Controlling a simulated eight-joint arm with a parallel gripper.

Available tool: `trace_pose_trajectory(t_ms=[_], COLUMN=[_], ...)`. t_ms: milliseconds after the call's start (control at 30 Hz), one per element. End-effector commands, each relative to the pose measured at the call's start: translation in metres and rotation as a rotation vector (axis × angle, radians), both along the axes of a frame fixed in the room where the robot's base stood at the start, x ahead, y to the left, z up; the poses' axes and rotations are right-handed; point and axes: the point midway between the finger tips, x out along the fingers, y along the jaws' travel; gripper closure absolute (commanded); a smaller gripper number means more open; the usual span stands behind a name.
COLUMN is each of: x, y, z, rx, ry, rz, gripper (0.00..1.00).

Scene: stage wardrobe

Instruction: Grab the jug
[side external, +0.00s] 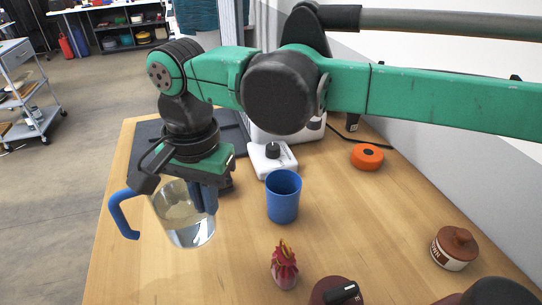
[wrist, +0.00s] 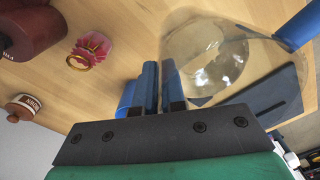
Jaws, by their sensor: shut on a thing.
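The jug (side external: 172,212) is clear glass with a blue handle (side external: 122,215) on its left side. It is slightly tilted near the left edge of the table, and I cannot tell surely whether its base touches the wood. In the wrist view the jug (wrist: 215,50) fills the right of the picture, its handle (wrist: 298,28) at the far right. My gripper (side external: 205,198) is at the jug's right side, opposite the handle. Its blue fingers (wrist: 160,85) point down and are shut on the jug's wall, with the glass between them.
A blue cup (side external: 284,197) stands right of the jug. A white device (side external: 272,158) and a dark panel (side external: 147,140) lie behind. Wood between cup and jar is clear.

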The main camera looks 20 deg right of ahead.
Motion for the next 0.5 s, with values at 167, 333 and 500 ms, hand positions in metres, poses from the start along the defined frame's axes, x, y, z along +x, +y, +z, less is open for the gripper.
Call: trace_pose_trajectory(t_ms=[167,333,500], x=[0.000,0.000,0.000], y=[0.000,0.000,0.000], z=[0.014,0.022,0.026], rx=[0.000,0.000,0.000], ry=[0.000,0.000,0.000], rz=[0.000,0.000,0.000], gripper=[1.00,1.00,1.00])
